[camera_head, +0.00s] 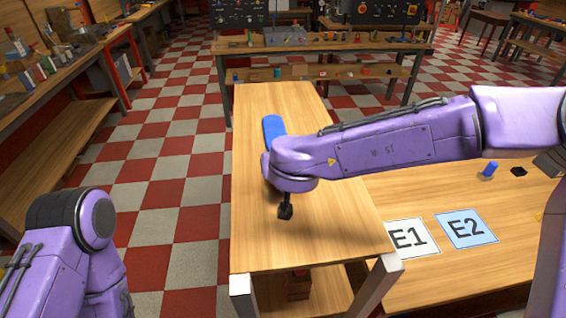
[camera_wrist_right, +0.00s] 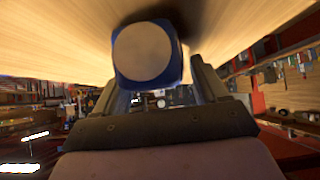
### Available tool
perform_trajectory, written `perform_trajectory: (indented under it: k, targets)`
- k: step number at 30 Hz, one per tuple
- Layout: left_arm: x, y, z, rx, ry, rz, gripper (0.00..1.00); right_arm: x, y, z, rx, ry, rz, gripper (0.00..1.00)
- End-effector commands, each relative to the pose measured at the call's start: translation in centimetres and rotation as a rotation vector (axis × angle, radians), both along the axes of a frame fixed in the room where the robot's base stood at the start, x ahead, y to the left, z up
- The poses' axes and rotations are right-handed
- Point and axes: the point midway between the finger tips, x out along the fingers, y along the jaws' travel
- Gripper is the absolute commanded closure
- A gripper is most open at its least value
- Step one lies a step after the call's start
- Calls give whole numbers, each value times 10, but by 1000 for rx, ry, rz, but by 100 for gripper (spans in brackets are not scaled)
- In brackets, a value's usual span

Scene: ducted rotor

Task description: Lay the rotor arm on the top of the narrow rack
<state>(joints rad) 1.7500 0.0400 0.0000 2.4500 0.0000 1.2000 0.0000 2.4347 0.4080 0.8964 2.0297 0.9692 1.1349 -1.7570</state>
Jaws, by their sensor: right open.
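The rotor arm appears to be the blue bar (camera_head: 273,127) lying lengthwise on the wooden top of the narrow rack (camera_head: 312,238). Its near part is hidden behind my right arm. In the right wrist view a blue piece with a round grey end face (camera_wrist_right: 143,52) is between the fingers of my right gripper (camera_wrist_right: 153,74), close to the wood. The gripper is open around it. In the head view my right wrist covers most of the gripper, and a small dark piece shows below it. My left arm is at the lower left, with its gripper out of view.
A lower table at the right carries the E1 card (camera_head: 411,237), the blue E2 card (camera_head: 466,229), a blue peg (camera_head: 487,170) and a small black part (camera_head: 518,171). A red item (camera_head: 299,284) sits under the rack top. The rack's near end is clear.

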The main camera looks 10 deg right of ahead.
Motion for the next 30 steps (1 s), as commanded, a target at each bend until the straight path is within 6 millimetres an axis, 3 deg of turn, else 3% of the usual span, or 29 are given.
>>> perform_trajectory:
  k: [5, 12, 18, 30]
  targets:
    - [0, 0, -2, 0, 0, 0, 4, -11, 0, 15, 1, -5, 1, 28]
    - [0, 0, -3, 0, 0, 0, 4, -57, 0, 58, 2, -6, 1, 28]
    - [0, 0, -3, 0, 0, 0, 4, -83, 0, 81, 1, -3, 0, 28]
    - [0, 0, -3, 0, 0, 0, 4, -88, 0, 85, 0, 0, 0, 28]
